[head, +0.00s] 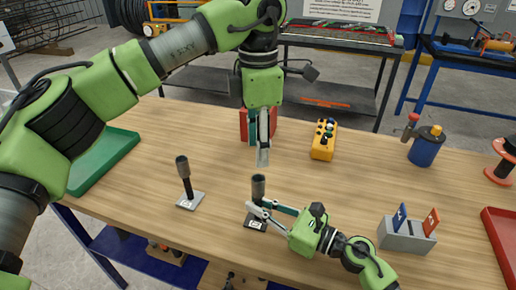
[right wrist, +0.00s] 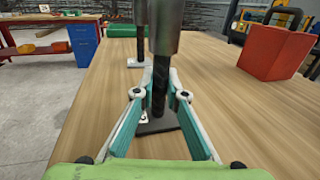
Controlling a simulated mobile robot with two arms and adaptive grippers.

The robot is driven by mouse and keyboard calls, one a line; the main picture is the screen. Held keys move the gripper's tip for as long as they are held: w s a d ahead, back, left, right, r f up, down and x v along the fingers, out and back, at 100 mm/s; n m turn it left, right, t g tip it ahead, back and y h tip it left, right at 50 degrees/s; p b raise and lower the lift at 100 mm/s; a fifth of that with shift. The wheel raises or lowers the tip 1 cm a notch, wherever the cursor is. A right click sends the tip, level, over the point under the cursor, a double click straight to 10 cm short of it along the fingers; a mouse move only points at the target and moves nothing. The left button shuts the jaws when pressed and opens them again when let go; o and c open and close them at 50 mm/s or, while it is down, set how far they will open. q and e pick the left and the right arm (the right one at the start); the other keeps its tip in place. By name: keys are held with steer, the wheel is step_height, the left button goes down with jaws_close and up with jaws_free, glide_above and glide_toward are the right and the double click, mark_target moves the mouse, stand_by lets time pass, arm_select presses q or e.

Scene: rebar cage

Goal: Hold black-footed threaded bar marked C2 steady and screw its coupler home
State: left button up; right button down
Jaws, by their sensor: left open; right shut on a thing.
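The black-footed threaded bar (head: 255,223) stands upright on the wooden table, its label too small to read for sure. Its grey coupler (head: 258,186) sits at the top; in the right wrist view the coupler (right wrist: 164,28) is above the dark bar (right wrist: 159,92). My right gripper (head: 262,211) is shut on the bar below the coupler, low over the black foot (right wrist: 158,126). My left gripper (head: 262,155) is open, pointing down above the coupler and apart from it. Whether it is exactly in line cannot be told.
A second bar (head: 186,178) with a grey foot stands to the left. A yellow button box (head: 324,140), a red box (right wrist: 277,52), a blue can (head: 426,147) and a grey holder with cards (head: 405,236) stand around. A green tray (head: 105,160) lies left.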

steer(key=c, duration=2)
jaws_free()
steer(key=shift+o, duration=0.2)
steer(key=shift+s+d, duration=0.3)
steer(key=shift+d, duration=0.15)
steer(key=v, duration=1.1)
steer(key=shift+r, duration=0.1)
